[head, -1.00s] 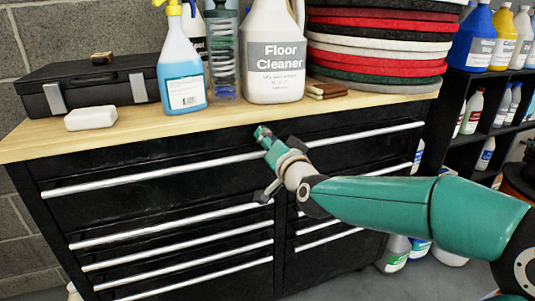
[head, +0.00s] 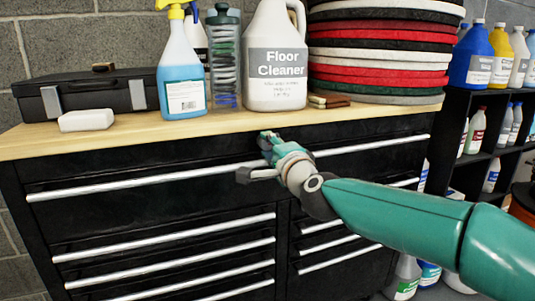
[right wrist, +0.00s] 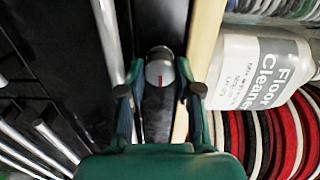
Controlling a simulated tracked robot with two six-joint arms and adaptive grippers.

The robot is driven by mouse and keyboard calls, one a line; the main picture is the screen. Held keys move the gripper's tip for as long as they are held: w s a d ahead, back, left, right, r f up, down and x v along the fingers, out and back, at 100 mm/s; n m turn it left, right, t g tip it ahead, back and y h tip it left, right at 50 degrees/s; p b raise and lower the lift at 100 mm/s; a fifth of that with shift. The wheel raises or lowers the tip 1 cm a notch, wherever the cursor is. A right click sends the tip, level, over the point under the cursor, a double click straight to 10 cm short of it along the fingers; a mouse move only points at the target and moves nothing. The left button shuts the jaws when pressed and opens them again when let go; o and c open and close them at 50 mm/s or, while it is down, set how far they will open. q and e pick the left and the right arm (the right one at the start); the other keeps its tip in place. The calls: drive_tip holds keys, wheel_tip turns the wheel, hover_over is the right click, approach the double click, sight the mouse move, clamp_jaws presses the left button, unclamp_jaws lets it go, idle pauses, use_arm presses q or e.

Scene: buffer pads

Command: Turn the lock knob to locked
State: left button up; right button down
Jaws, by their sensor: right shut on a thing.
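The lock knob (right wrist: 160,72) is a round grey-silver knob with a red mark on its face, set in the black front of the drawer cabinet (head: 150,215). In the right wrist view it sits between the two green fingers, and the red mark lies along the fingers' length. My right gripper (right wrist: 160,75) is shut on the knob. In the head view my right gripper (head: 268,142) is at the cabinet's upper front, just under the worktop edge, and hides the knob. My left gripper is not in view.
On the wooden worktop (head: 140,133) stand a floor cleaner jug (head: 275,90), a blue spray bottle (head: 182,85), a stack of round pads (head: 380,55), a white block (head: 86,120) and a black case (head: 120,88). A shelf with bottles (head: 478,125) is at the right.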

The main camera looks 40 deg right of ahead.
drive_tip(key=shift+d+m, duration=0.1)
drive_tip(key=shift+m, duration=0.4)
drive_tip(key=c, duration=0.8)
unclamp_jaws()
drive_tip(key=shift+f, duration=0.1)
drive_tip(key=shift+o, duration=0.2)
drive_tip(key=shift+s, duration=0.1)
drive_tip(key=v, duration=0.7)
drive_tip(key=shift+s, duration=0.4)
